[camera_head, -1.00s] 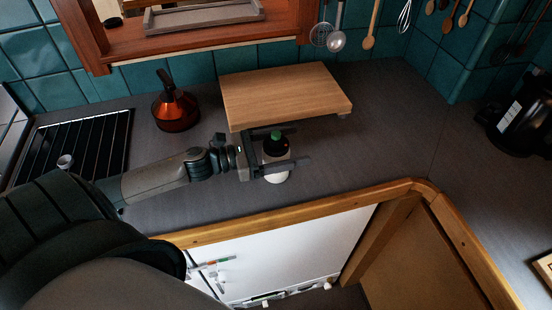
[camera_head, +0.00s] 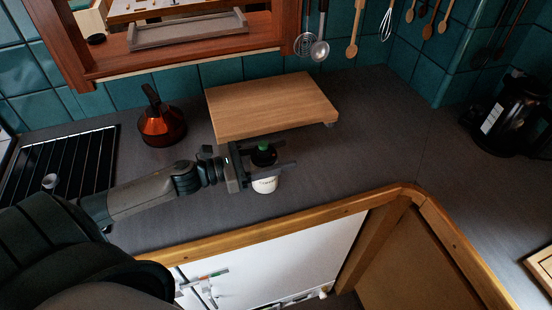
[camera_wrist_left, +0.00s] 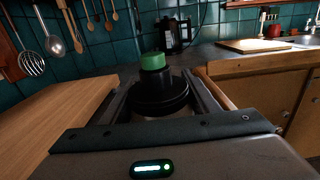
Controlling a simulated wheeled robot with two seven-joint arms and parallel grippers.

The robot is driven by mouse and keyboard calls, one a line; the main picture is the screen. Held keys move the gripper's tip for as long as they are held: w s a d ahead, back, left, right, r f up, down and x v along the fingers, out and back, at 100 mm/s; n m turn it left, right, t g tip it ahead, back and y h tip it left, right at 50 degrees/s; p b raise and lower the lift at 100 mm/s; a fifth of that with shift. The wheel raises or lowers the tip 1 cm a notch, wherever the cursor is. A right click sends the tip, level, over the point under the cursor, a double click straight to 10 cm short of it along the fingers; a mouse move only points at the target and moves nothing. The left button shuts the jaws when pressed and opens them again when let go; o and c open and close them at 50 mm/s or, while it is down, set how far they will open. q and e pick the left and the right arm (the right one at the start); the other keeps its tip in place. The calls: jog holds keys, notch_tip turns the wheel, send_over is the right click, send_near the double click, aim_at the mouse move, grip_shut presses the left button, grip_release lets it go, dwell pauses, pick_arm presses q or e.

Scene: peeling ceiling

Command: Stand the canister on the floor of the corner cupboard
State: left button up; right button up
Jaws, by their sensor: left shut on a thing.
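The canister (camera_head: 265,185) is white with dark lettering, a black lid and a green knob. In the head view it is upright at the counter's front half, in front of the wooden board. My left gripper (camera_head: 284,156) comes in from the left and is shut on it near the lid. In the left wrist view the black lid and green knob of the canister (camera_wrist_left: 154,62) stand between the two fingers; its body is mostly hidden. I cannot tell whether its base touches the counter. Below the counter's inner corner is a brown cupboard panel (camera_head: 405,258); the cupboard's floor is not clearly seen. My right gripper is out of view.
The wooden board (camera_head: 268,100) lies behind the canister. An orange kettle (camera_head: 162,126) and a black rack (camera_head: 62,172) are to the left. A black appliance (camera_head: 507,115) stands at right. The wooden counter edge (camera_head: 290,226) runs in front, above a white panel (camera_head: 285,260). The counter right of the canister is clear.

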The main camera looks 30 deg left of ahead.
pick_arm(q)
jog(key=s+d+r+b, duration=0.2)
jog(key=s+d+r, duration=0.2)
jog(key=d+r, duration=0.6)
jog(key=shift+d+r, duration=0.35)
jog(key=shift+d, duration=0.15)
dwell(0.9)
